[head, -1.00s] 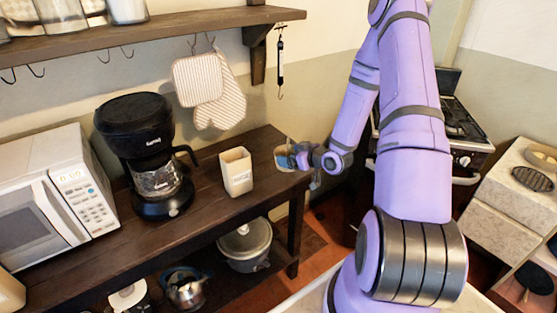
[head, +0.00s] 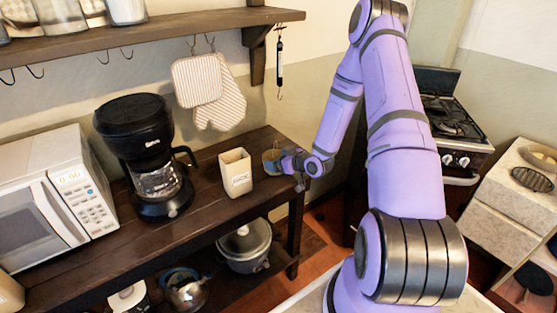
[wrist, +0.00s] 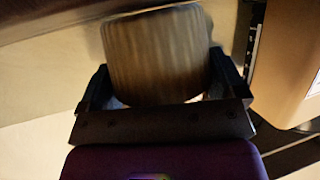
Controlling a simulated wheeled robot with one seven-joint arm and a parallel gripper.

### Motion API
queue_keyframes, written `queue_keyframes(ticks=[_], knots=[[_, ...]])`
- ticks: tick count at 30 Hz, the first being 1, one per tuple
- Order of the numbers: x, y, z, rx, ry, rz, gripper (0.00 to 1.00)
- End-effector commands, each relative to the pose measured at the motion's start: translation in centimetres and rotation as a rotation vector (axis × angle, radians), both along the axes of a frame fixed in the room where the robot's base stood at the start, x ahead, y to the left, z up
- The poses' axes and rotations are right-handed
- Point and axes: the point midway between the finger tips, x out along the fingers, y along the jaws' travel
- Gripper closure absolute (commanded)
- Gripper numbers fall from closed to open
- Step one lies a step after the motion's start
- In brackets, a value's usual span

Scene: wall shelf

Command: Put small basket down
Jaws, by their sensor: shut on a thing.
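The small basket (wrist: 158,55) fills the upper middle of the wrist view, a ribbed tan-brown round shape. My gripper (wrist: 165,88) is shut on it, with a dark finger on each side. In the head view the basket (head: 270,161) is small and partly hidden by my gripper (head: 281,161). It is at the right end of the dark wooden table (head: 215,210), to the right of a cream container. I cannot tell whether its bottom touches the tabletop.
The cream square container (head: 236,175) stands just left of my gripper. A black coffee maker (head: 150,150) and a white microwave (head: 60,200) stand further left. A wall shelf (head: 150,32) with hooks, mitts (head: 200,85) hanging below, is above. A stove (head: 450,130) is at right.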

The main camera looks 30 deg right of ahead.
Motion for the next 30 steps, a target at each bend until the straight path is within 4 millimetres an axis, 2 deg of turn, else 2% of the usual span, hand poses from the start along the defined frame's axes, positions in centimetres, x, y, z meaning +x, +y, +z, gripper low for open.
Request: queue_keyframes(ticks=[5,6,7,17,20,30], knots=[[0.0,0.0,-0.3,0.000,0.000,0.000,0.37],[0.0,0.0,-0.2,0.000,-0.001,0.000,0.03],[0.0,0.0,-0.2,0.000,0.000,0.000,0.00],[-0.3,-0.1,0.1,0.000,0.000,-0.001,0.00],[-1.4,-0.5,0.6,-0.001,0.000,-0.002,0.00],[-7.4,-2.2,2.9,-0.001,0.001,-0.003,0.00]])
